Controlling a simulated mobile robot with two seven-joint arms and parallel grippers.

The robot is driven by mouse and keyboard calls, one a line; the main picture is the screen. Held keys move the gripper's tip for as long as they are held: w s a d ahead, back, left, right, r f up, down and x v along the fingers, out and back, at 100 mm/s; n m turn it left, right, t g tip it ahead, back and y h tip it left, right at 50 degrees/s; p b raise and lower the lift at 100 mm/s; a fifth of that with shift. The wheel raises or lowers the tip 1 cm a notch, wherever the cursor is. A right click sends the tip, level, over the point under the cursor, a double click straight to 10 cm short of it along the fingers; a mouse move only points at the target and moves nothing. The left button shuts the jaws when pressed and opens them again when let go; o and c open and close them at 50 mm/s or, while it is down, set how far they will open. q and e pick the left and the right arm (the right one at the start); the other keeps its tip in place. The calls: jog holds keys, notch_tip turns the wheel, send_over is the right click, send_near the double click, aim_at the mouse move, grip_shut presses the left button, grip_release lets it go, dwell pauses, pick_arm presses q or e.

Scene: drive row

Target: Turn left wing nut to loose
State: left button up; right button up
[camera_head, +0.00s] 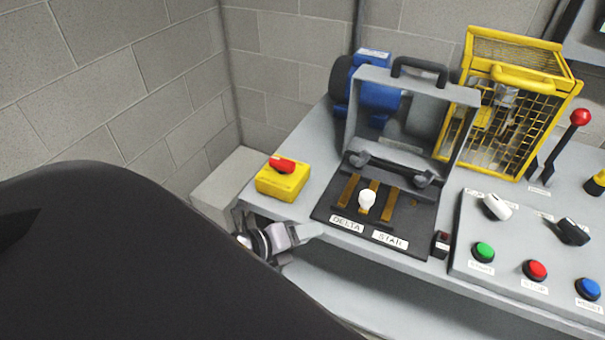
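The left wing nut (358,158) is a dark grey piece at the left end of a dark bar. The right wing nut (424,179) sits at the bar's other end. The bar lies across several brass strips on a black terminal plate (324,211) marked DELTA and STAR, with a white knob (367,200) in front. A grey cover (362,110) with a black handle stands raised behind it. My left gripper (312,232) is at the table's front left edge, below and left of the plate, apart from the wing nuts. Its finger opening is unclear. My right gripper is out of view.
A yellow box with a red switch (282,167) stands left of the plate. A blue motor (375,92) and a yellow cage (525,75) stand behind. A button panel (510,249) is at right. My black arm covers the lower left.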

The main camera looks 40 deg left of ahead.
pick_arm(q)
jog(key=s+d+f+n, duration=0.3)
jog(key=s+f+n, duration=0.1)
jog(key=n, duration=0.7)
jog(key=shift+f+g, duration=0.3)
jog(key=shift+g, duration=0.1)
jog(key=shift+d, duration=0.1)
